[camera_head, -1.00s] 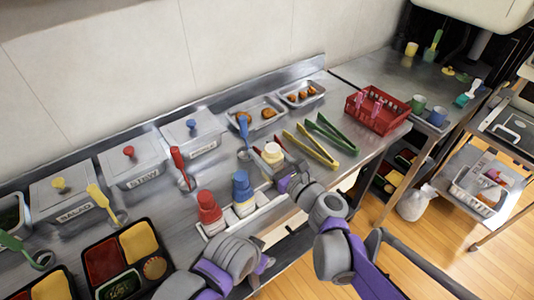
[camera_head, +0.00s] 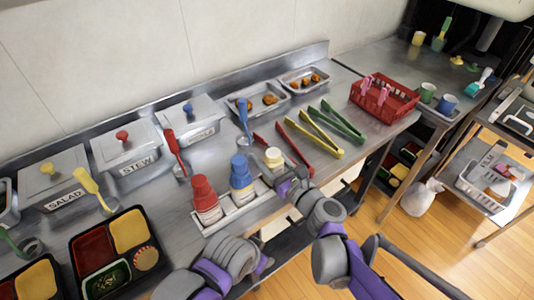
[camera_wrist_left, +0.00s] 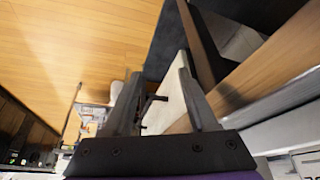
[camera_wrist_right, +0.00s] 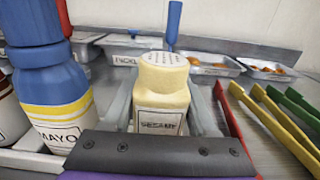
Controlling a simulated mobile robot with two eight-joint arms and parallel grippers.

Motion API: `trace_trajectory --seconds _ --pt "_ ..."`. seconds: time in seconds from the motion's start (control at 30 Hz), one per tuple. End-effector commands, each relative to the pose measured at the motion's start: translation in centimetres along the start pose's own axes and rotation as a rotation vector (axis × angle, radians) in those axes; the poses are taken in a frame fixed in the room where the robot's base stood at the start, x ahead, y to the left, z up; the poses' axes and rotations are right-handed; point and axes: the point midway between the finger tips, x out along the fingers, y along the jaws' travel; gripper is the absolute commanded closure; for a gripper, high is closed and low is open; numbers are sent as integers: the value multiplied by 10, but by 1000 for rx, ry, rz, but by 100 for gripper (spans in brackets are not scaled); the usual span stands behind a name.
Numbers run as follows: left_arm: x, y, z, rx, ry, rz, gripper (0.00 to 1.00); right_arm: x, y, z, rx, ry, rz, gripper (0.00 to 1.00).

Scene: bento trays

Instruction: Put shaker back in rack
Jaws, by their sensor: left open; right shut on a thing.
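The shaker is a cream jar with a pale perforated lid and a SESAME label. It shows upright in the head view (camera_head: 273,157) and the right wrist view (camera_wrist_right: 161,92). My right gripper (camera_head: 282,178) is shut on it, one finger on each side. The shaker is at the right end of the pale rack (camera_head: 227,217), beside the blue-capped mayo bottle (camera_head: 242,180). Its base is hidden, so I cannot tell whether it rests in the rack. A red-capped bottle (camera_head: 205,200) stands in the rack's left part. My left gripper (camera_wrist_left: 160,95) is open and empty, near the counter's front edge.
Red tongs (camera_head: 297,150), yellow tongs (camera_head: 322,137) and green tongs (camera_head: 343,122) lie right of the shaker. Food trays (camera_head: 257,100) stand behind. A red basket (camera_head: 383,103) is farther right. A bento tray (camera_head: 112,240) lies at the left.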

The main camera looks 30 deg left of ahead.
Motion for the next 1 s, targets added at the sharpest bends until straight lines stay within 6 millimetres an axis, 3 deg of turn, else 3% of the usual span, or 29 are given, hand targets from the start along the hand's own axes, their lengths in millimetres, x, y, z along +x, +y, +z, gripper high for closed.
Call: trace_trajectory --seconds 1.0 --pt "7 0 3 0 -2 0 42 -1 0 -8 0 0 0 53"
